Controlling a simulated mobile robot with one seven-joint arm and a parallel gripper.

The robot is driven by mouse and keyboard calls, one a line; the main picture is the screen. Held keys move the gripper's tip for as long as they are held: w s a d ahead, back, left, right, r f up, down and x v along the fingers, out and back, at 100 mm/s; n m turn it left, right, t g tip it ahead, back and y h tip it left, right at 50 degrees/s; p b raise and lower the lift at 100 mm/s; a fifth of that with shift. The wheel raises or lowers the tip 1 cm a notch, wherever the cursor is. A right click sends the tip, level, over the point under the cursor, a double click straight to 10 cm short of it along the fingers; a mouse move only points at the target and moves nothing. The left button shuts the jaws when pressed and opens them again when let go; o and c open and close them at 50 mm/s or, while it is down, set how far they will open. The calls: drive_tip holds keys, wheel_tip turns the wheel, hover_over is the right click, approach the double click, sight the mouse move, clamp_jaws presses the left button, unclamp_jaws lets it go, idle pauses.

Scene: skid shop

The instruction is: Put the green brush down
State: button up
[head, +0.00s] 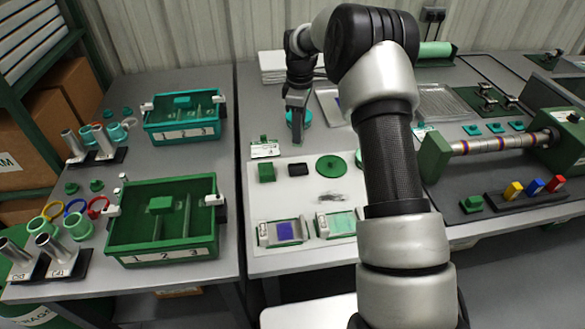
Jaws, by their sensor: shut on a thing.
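My gripper (296,108) is at the far end of my arm, pointing down above the back left part of the middle table (262,95). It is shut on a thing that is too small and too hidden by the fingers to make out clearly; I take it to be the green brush. A teal round piece (306,119) shows just behind and beside the fingertips. I cannot tell whether the held thing touches the table.
A pale board (290,195) with a green disc (331,167) and small blocks lies in front of my gripper. Left stand a teal bin (185,134) and a green bin (160,250). A roller machine (500,142) is at right. My arm hides part of the table.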

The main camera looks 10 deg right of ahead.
wheel_tip(320, 180, down, 10)
drive_tip(key=shift+r+b, duration=0.15)
drive_tip(key=shift+b, duration=0.35)
drive_tip(key=shift+f+b, duration=0.4)
drive_tip(key=shift+f, duration=0.2)
drive_tip(key=o, duration=1)
drive_tip(key=shift+c, duration=0.2)
